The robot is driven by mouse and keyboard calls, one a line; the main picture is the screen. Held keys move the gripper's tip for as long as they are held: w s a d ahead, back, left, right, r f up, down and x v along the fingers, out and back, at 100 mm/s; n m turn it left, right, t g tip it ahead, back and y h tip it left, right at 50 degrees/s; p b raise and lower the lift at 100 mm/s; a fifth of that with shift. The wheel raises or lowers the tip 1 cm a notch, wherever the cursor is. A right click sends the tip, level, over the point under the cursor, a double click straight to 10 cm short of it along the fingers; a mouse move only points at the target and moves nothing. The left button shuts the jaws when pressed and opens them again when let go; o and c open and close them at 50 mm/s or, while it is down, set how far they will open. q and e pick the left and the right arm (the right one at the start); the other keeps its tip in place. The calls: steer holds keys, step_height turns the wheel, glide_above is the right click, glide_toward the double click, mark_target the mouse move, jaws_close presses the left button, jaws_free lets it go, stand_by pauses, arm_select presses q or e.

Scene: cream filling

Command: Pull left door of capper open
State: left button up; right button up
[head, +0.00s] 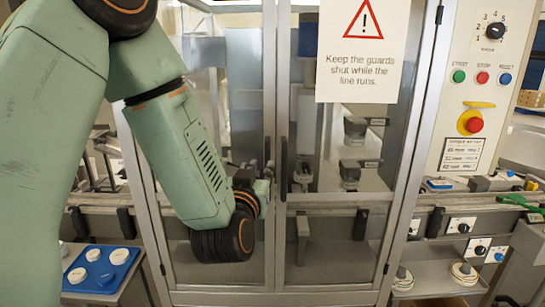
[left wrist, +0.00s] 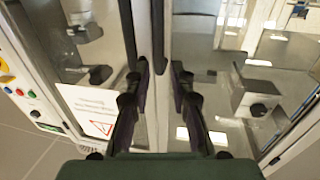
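The capper's left door (head: 232,110) is a glazed panel in a metal frame and looks shut against the right door (head: 330,215). The left door's dark upright handle (head: 267,150) is by the middle seam. My left gripper (head: 266,172) is at that handle, its fingers mostly hidden by my wrist. In the left wrist view, my left gripper (left wrist: 160,70) is open, its dark fingers apart on either side of the door edge. A dark handle (left wrist: 157,38) shows in line with the gap; contact cannot be told. My right gripper is not in view.
The right door's handle (head: 284,165) is close beside the seam. A warning sign (head: 362,50) hangs on the right door. A control panel (head: 480,90) stands at right. A blue tray (head: 92,284) with white round pieces is at lower left.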

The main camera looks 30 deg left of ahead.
mark_target(267, 158)
arm_select(q)
steer(key=p+x, duration=0.1)
steer(key=x, duration=0.6)
steer(key=shift+a, duration=0.1)
steer(key=shift+d, duration=0.35)
steer(key=shift+a, duration=0.25)
steer(key=c, duration=0.3)
steer(key=shift+d, duration=0.1)
jaws_close()
